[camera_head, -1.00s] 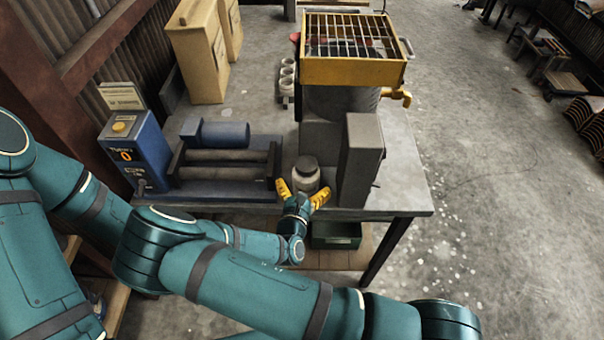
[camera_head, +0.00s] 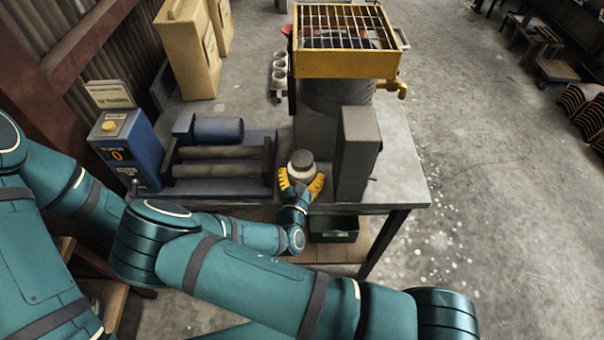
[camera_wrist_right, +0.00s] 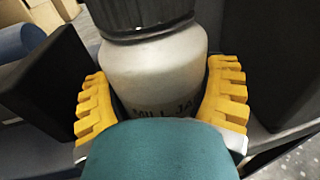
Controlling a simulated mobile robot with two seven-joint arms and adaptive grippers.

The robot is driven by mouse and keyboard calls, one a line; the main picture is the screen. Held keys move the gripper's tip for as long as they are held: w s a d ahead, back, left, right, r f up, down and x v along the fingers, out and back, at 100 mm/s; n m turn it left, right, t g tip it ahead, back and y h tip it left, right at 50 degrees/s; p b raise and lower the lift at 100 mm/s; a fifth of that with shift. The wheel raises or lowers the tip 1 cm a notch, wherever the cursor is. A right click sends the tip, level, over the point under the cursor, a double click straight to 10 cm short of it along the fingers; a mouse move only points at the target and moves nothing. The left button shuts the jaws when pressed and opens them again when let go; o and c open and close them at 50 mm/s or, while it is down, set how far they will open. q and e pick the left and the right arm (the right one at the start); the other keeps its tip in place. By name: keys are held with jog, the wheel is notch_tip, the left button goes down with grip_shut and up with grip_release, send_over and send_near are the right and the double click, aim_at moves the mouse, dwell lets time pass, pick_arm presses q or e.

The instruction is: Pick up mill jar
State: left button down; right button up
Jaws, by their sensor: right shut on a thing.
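The mill jar (camera_head: 302,168) is a pale grey jar with a dark lid, upright at the front of the table, between the roller machine and a grey box. My right gripper (camera_head: 302,186) has its yellow fingers shut around the jar's sides. In the right wrist view the jar (camera_wrist_right: 155,75) fills the middle, its lettering partly hidden by my teal gripper body. The yellow fingers (camera_wrist_right: 163,108) lie along both sides of it. I cannot tell whether the jar's base touches the table. My left gripper is not in view.
The blue roller machine (camera_head: 222,168) stands close left of the jar. A tall grey box (camera_head: 357,155) stands close right. Behind is a yellow-framed grate (camera_head: 345,68) on a drum. A green bin (camera_head: 333,229) sits below the table (camera_head: 405,175).

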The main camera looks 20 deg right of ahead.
aim_at(302, 158)
notch_tip(302, 158, up, 10)
jog(key=shift+r+p, duration=0.1)
jog(key=shift+p, duration=0.8)
